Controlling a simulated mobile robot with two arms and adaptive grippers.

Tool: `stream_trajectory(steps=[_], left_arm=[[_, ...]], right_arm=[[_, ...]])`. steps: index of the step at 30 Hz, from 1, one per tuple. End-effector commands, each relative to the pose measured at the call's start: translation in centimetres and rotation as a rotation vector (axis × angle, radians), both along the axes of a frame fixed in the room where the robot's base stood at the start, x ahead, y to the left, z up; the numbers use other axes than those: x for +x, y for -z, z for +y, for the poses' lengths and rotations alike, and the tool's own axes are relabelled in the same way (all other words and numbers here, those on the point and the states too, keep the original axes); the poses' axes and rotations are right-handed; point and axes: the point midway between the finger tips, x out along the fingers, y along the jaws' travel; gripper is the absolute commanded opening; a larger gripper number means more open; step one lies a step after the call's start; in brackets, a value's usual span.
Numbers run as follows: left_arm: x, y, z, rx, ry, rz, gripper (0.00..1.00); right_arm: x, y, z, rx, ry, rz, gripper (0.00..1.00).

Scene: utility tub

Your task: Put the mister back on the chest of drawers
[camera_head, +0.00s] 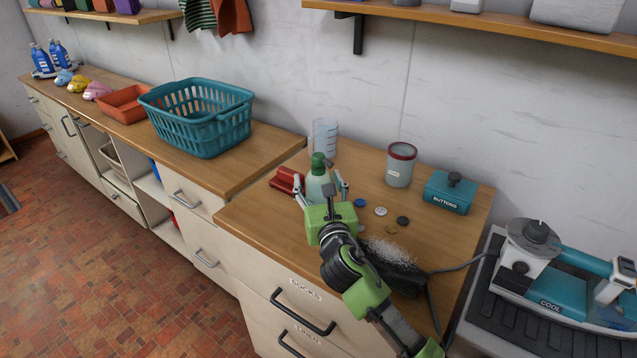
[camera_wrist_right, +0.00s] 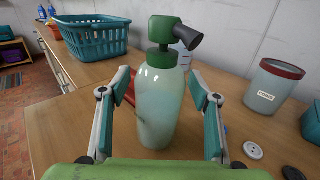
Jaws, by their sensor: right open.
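The mister (camera_head: 319,183) is a pale green bottle with a dark green spray head. It stands upright on the wooden top of the chest of drawers (camera_head: 255,207) in the head view. In the right wrist view the mister (camera_wrist_right: 160,95) stands between the two fingers. My right gripper (camera_head: 321,190) is open around the bottle, with a visible gap on each side. The gripper's palm hides part of the bottle's lower body in the head view. My left gripper is not in view.
A red object (camera_head: 286,181) lies left of the mister. A clear measuring jug (camera_head: 325,138), a grey tin (camera_head: 400,164), a teal buttons box (camera_head: 450,192) and loose buttons (camera_head: 381,211) stand or lie behind and right. A teal basket (camera_head: 200,118) sits on the left counter.

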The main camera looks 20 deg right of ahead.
Motion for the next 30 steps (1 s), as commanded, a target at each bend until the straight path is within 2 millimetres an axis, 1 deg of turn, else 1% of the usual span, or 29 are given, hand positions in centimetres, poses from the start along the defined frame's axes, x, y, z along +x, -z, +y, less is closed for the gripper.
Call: stream_trajectory(steps=[3,5,8,15,18,21,25,30], left_arm=[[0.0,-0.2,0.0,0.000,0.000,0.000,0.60],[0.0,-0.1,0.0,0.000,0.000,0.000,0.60],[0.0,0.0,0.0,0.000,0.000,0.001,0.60],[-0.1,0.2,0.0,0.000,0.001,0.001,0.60],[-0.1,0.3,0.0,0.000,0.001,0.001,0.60],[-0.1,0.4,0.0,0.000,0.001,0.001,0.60],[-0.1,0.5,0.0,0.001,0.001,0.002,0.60],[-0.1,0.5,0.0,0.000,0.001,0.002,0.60]], right_arm=[[0.0,-0.6,0.0,0.001,0.000,-0.001,0.57],[-0.7,-0.3,0.1,0.000,-0.001,0.000,0.57],[-2.3,-0.2,0.3,-0.001,-0.001,0.001,0.57],[-7.6,-0.1,0.9,0.000,-0.002,0.002,0.57],[-9.4,-0.3,1.2,0.001,-0.001,0.001,0.57],[-10.7,-0.2,1.3,0.000,-0.001,0.000,0.57],[-11.7,-0.3,1.4,0.001,0.000,0.000,0.57],[-12.0,-0.4,1.5,0.001,0.000,0.000,0.57]])
